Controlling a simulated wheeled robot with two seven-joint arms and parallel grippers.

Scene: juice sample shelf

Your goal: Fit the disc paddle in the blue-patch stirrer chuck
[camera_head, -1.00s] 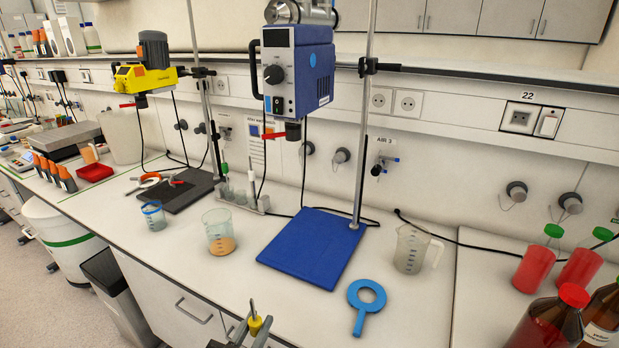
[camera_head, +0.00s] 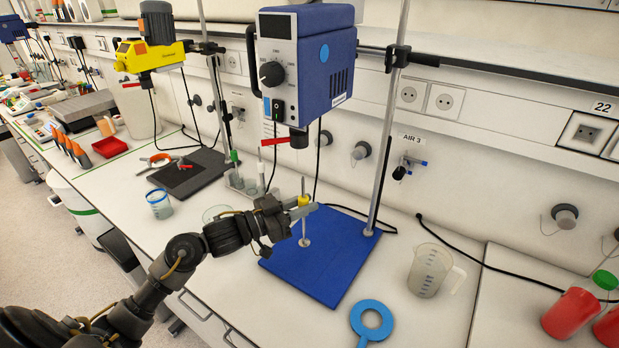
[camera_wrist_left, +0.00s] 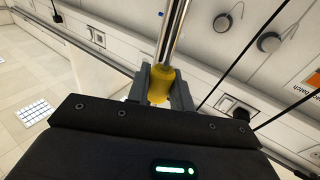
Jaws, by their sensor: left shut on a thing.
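The blue stirrer (camera_head: 318,75) with a round blue patch hangs on its stand, its dark chuck (camera_head: 299,138) facing down, with a red lever beside it. My left gripper (camera_head: 304,207) is shut on the yellow collar of the disc paddle (camera_head: 304,242). The paddle looks upright, disc down, over the blue base plate (camera_head: 330,270). Its shaft tip is below the chuck with a gap between them. In the left wrist view, the yellow collar (camera_wrist_left: 161,84) sits between the left fingers (camera_wrist_left: 160,95) and the metal shaft runs up out of view. My right gripper is not in view.
A yellow stirrer (camera_head: 148,53) stands further left over a dark plate (camera_head: 188,172). A beaker (camera_head: 218,212) is partly hidden behind my left arm.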

